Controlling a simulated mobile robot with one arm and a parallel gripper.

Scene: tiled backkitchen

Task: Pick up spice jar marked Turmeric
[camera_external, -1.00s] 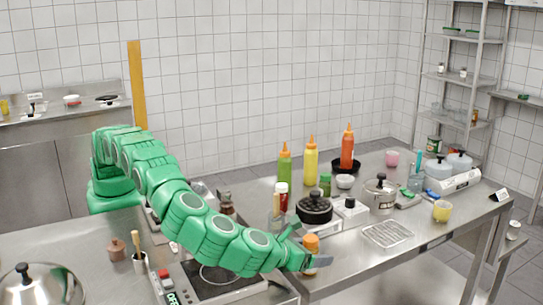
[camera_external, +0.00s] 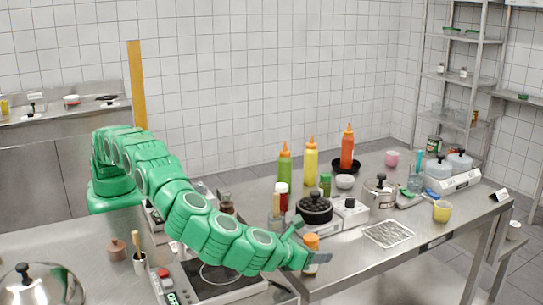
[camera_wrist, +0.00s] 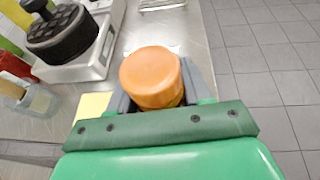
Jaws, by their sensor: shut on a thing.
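A spice jar with an orange lid (camera_external: 311,240) stands upright at the front edge of the steel table. It also shows from above in the wrist view (camera_wrist: 152,78), where the lid covers most of the body. Its label cannot be read in either view. My gripper (camera_external: 311,256) is shut on this jar, with one grey finger on each side of it in the wrist view (camera_wrist: 160,95). I cannot tell whether the jar's base touches the table.
Several sauce bottles, such as a yellow one (camera_external: 310,163), are further back. A wire rack (camera_external: 388,233) lies to the right. In the wrist view, open floor (camera_wrist: 265,60) lies right of the table edge.

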